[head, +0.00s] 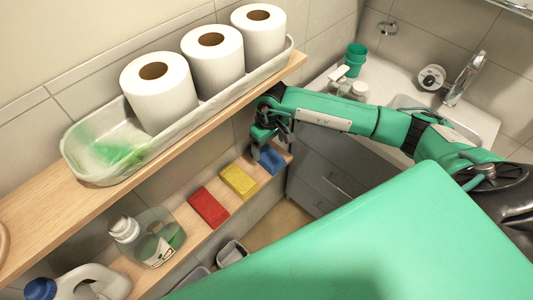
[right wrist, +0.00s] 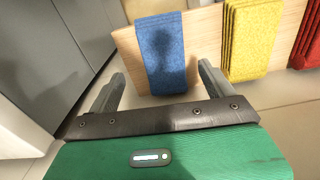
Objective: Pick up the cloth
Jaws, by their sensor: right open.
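Three folded cloths lie in a row on the lower wooden shelf: a red cloth (head: 209,207), a yellow cloth (head: 239,181) and a blue cloth (head: 271,160) nearest the shelf's right end. In the right wrist view the blue cloth (right wrist: 162,50) hangs over the shelf edge, with the yellow cloth (right wrist: 250,38) and part of the red cloth (right wrist: 308,42) to its right. My right gripper (right wrist: 160,78) is open and empty, its fingers either side of the blue cloth's line. In the head view the right gripper (head: 264,138) is at the blue cloth and partly covers it. My left gripper is not in view.
The upper shelf (head: 40,215) holds a tray (head: 75,160) with three paper rolls, close to my right wrist. A soap bottle (head: 155,240) and a white jug (head: 75,285) stand left of the cloths. A grey cabinet (head: 325,180) stands right of the shelf.

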